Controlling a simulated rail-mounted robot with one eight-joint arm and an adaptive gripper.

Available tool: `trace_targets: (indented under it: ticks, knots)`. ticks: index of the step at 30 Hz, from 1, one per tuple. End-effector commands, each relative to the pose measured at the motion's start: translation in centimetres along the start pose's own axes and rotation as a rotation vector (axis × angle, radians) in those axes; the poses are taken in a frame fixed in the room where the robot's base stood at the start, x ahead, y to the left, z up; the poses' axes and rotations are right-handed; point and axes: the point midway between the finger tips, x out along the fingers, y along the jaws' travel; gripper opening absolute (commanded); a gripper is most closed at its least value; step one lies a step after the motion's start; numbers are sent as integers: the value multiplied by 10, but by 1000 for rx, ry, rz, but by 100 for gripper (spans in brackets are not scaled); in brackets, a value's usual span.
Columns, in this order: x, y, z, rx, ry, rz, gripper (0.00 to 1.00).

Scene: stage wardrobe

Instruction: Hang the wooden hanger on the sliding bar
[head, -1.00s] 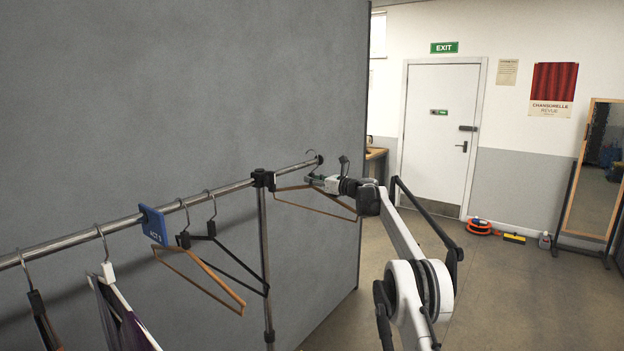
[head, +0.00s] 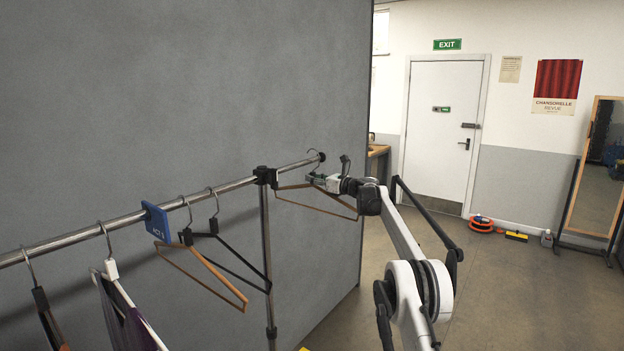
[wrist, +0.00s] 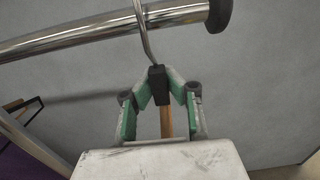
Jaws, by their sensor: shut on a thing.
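The sliding bar (head: 292,167) is a chrome rail running from a black clamp to a black end cap; its end crosses the top of the wrist view (wrist: 90,32). My gripper (head: 322,182) is at the bar's outer end, shut on the black neck (wrist: 158,86) of the wooden hanger (head: 318,206). The green-padded fingers (wrist: 160,95) close around the neck. The hanger's hook (wrist: 146,38) rises past the bar near the end cap. In the head view the hook's curve shows at the bar's height. Whether it rests on the bar I cannot tell.
More hangers hang on the main rail (head: 80,238), including a wooden one (head: 205,270), a black one (head: 240,262) and one with purple cloth (head: 125,315). A blue tag (head: 157,222) sits on the rail.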

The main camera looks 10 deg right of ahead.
Motion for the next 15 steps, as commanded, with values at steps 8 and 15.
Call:
trace_targets:
  ticks: [8, 15]
  knots:
    - [0, 0, -8, 0, 0, 0, 0]
    - [0, 0, -14, 0, 0, 0, 0]
